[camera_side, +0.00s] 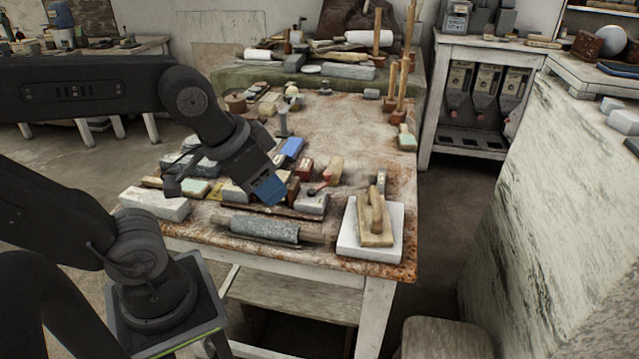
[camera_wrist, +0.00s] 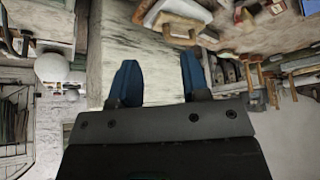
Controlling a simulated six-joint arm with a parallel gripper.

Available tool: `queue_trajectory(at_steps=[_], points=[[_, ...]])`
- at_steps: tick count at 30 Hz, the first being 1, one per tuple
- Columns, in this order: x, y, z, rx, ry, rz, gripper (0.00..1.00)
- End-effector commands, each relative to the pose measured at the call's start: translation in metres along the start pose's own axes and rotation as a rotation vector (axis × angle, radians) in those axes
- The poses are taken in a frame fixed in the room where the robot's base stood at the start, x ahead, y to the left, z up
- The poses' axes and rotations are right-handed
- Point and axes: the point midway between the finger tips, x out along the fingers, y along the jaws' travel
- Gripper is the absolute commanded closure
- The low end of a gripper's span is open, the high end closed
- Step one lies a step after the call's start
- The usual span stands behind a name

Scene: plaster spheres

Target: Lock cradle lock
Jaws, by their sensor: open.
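My gripper (camera_side: 270,192), with blue fingers, is above the front part of the cluttered workbench in the side view. In the wrist view my gripper (camera_wrist: 160,80) has its two blue fingers spread, with nothing between them. A small red and black piece (camera_side: 319,188) sits on or against a grey block (camera_side: 311,204), just right of the fingers in the side view. I cannot tell for sure whether this is the cradle lock, and no plaster sphere can be made out between the fingers.
The workbench (camera_side: 340,262) holds a grey roller (camera_side: 265,229) at the front, a wooden float (camera_side: 375,222) on a white slab (camera_side: 346,245), a pale block (camera_side: 154,204) and a blue box (camera_side: 292,148). A tall pale slab (camera_side: 550,200) stands to the right.

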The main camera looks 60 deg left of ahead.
Motion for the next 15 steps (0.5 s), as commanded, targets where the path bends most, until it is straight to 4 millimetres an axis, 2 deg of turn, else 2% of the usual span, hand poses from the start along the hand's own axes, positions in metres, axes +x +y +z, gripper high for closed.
queue_trajectory(at_steps=[1, 8, 13, 15], points=[[0.0, 0.0, 0.0, 0.001, 0.0, 0.0, 0.62], [0.003, -0.005, -0.016, 0.104, -0.05, -0.03, 0.84], [0.014, -0.015, -0.047, 0.314, -0.153, -0.082, 1.0], [0.021, -0.02, -0.061, 0.411, -0.202, -0.103, 1.0]])
